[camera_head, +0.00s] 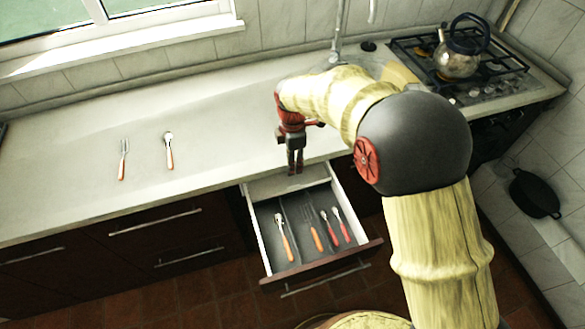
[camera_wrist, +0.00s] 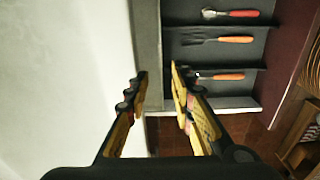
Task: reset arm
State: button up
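My gripper (camera_head: 295,172) hangs pointing down over the counter's front edge, at the back of the open drawer (camera_head: 262,250). Its two fingers are apart with nothing between them. The wrist view also shows the parted fingers of my gripper (camera_wrist: 159,80), with the counter edge beyond them. My arm reaches in from the right and bends down to the gripper. The drawer holds several utensils with orange or red handles, including a spoon (camera_head: 284,238) in the left compartment. In the wrist view a red-handled spoon (camera_wrist: 230,13) and an orange-handled fork (camera_wrist: 216,39) lie in separate compartments.
A fork (camera_head: 123,160) and a spoon (camera_head: 169,151) lie on the counter (camera_head: 70,195) at left, with free space around them. A kettle (camera_head: 458,55) stands on the stove (camera_head: 490,88) at back right. A dark pan (camera_head: 535,194) is low at right. The drawer sticks out.

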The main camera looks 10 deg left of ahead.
dwell(0.6)
jog(key=s+d+r+m+t, duration=0.2)
jog(key=s+d+r+m, duration=0.5)
jog(key=d, duration=0.3)
jog(key=s+d+r+m+t, duration=0.1)
jog(key=s+d+r+m, duration=0.7)
jog(key=d, duration=0.3)
jog(key=s+d+r+m+t, duration=0.2)
jog(key=s+d+r+m, duration=0.5)
jog(key=s+d+m, duration=0.2)
jog(key=shift+d+r+t, duration=0.2)
jog(key=shift+d+t, duration=0.1)
jog(key=shift+d, duration=0.75)
